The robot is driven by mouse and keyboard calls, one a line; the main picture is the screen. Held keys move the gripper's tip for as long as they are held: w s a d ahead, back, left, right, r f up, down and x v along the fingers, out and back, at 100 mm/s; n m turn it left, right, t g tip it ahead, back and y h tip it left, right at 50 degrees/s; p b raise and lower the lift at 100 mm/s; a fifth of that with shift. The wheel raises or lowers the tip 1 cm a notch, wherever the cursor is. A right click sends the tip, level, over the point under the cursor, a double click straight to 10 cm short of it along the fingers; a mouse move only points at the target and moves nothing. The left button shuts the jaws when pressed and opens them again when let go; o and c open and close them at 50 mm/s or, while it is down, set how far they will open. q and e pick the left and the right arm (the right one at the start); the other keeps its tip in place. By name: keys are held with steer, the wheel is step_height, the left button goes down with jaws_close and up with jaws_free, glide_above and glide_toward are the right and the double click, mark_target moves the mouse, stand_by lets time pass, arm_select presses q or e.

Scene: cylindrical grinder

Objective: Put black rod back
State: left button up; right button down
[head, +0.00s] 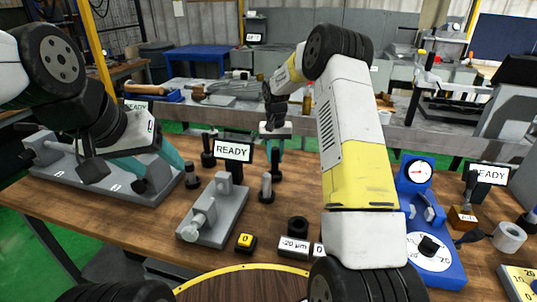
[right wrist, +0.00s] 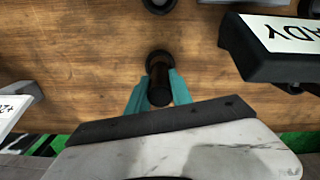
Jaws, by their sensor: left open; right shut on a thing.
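My right gripper (head: 274,145) is over the middle of the wooden bench. In the right wrist view its teal fingers (right wrist: 160,82) are shut on the black rod (right wrist: 159,95), one on each side. The rod has a wider dark end and is seen nearly end-on. In the head view the black rod (head: 275,163) shows upright below the right gripper, partly hidden by it. I cannot tell whether its lower end touches the bench. My left gripper (head: 118,178) is open at the left, over a long grey machine (head: 75,172), with nothing visible in it.
A READY display (head: 234,151), a grey fixture (head: 213,212), a black post (head: 208,150) and a grey pin (head: 266,187) stand close by. A yellow button box (head: 245,242) and black ring (head: 298,226) are in front. A blue gauge (head: 430,225) stands right of my arm.

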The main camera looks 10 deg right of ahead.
steer(key=shift+f, duration=1.3)
steer(key=shift+f, duration=0.1)
steer(key=c, duration=1.1)
jaws_free()
steer(key=shift+f, duration=0.1)
steer(key=shift+c, duration=0.2)
step_height(320, 180, up, 12)
steer(key=shift+f, duration=0.1)
step_height(320, 180, up, 9)
steer(key=t, duration=0.1)
glide_above(275, 162)
steer(key=s, duration=0.4)
steer(key=s+r+n+t, duration=0.1)
steer(key=s+r+t, duration=0.1)
steer(key=s+r, duration=0.65)
steer(key=s+f+n+t+y, duration=0.1)
steer(key=s+t+y, duration=0.1)
steer(key=s, duration=2.1)
steer(key=shift+d+f+n+t, duration=0.15)
steer(key=shift+f+n+t, duration=0.2)
steer(key=shift+t, duration=0.25)
